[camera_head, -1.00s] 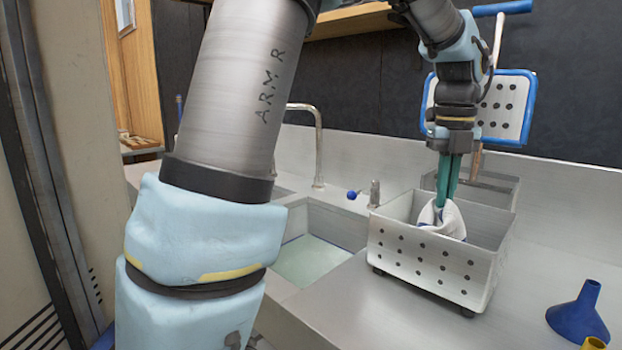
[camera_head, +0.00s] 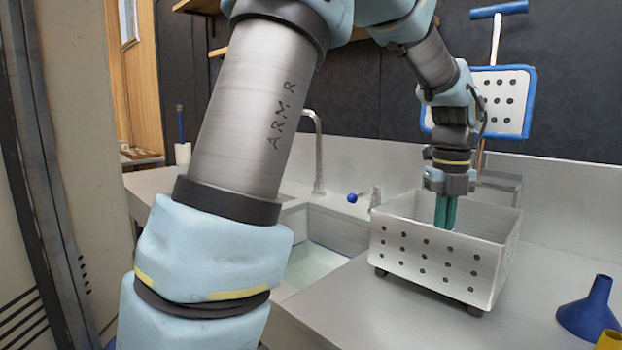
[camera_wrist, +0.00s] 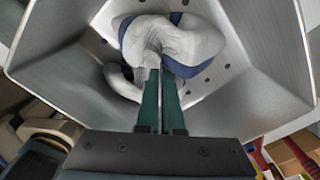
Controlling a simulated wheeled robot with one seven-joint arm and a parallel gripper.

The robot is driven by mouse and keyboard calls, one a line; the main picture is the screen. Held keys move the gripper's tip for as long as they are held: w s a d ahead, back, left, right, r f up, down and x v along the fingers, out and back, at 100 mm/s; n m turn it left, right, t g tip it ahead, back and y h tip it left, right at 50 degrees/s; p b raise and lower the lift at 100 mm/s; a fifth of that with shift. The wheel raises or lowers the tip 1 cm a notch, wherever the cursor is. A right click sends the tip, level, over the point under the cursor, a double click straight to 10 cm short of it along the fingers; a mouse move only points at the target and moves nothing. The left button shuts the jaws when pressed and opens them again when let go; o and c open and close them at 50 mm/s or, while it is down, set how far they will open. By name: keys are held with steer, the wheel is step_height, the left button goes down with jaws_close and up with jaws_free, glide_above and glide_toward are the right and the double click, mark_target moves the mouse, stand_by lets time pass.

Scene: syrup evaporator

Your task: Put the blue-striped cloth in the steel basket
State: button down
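The steel basket (camera_head: 430,258) is an open box with rows of round holes, standing on small dark feet on the counter. My gripper (camera_head: 444,212) reaches straight down into it, its green fingers partly hidden by the front wall. In the wrist view, the cloth (camera_wrist: 172,42) is bunched white fabric with blue bands, inside the basket (camera_wrist: 255,65). The fingers (camera_wrist: 161,75) are close together with cloth pinched at their tips. The cloth is hidden behind the basket wall in the head view. Whether it rests on the basket floor I cannot tell.
A sink (camera_head: 315,262) with a tap (camera_head: 318,155) lies left of the basket. A blue funnel (camera_head: 590,308) stands at the right, with a yellow item (camera_head: 609,341) in front. A blue-edged perforated board (camera_head: 505,100) is behind. The counter in front of the basket is clear.

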jaws_free()
stand_by(1.2)
step_height(320, 180, up, 6)
steer(key=p, duration=0.5)
steer(key=shift+f, duration=0.25)
